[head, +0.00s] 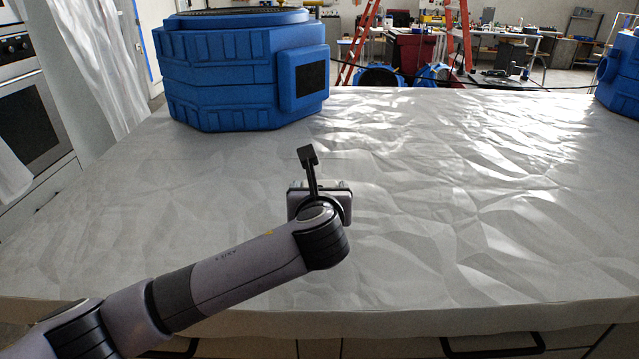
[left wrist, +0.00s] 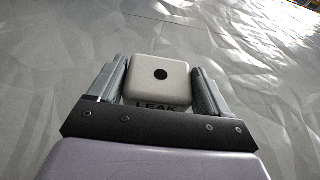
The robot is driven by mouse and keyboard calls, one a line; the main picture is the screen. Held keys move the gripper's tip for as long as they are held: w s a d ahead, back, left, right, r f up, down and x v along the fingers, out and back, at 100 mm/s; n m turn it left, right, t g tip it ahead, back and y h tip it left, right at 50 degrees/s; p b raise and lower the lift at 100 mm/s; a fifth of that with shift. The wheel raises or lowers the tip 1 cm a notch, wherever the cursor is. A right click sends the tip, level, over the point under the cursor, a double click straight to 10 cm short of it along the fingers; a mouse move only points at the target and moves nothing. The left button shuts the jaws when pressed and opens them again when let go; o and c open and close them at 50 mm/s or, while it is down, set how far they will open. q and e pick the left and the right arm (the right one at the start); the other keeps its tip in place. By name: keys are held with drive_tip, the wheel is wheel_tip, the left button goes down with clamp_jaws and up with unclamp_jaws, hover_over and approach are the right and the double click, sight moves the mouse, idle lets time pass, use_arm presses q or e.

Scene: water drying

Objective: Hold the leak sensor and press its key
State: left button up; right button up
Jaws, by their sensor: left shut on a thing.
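The leak sensor (left wrist: 161,74) is a small white box with rounded edges. A round black key (left wrist: 161,73) sits in the middle of the face turned to the left wrist camera, and the dark lettering LEAK shows on its near side. My left gripper (left wrist: 158,86) is shut on the sensor, with one finger along each side; the key is uncovered. In the head view my left gripper (head: 320,188) is over the middle of the covered table, and my wrist hides the sensor. I cannot tell its height above the sheet. My right gripper is not in view.
A crumpled pale sheet (head: 480,210) covers the table, with wide free room to the right. A large blue drying machine (head: 225,75) stands at the back left. Another blue machine (head: 622,75) is cut off at the right edge.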

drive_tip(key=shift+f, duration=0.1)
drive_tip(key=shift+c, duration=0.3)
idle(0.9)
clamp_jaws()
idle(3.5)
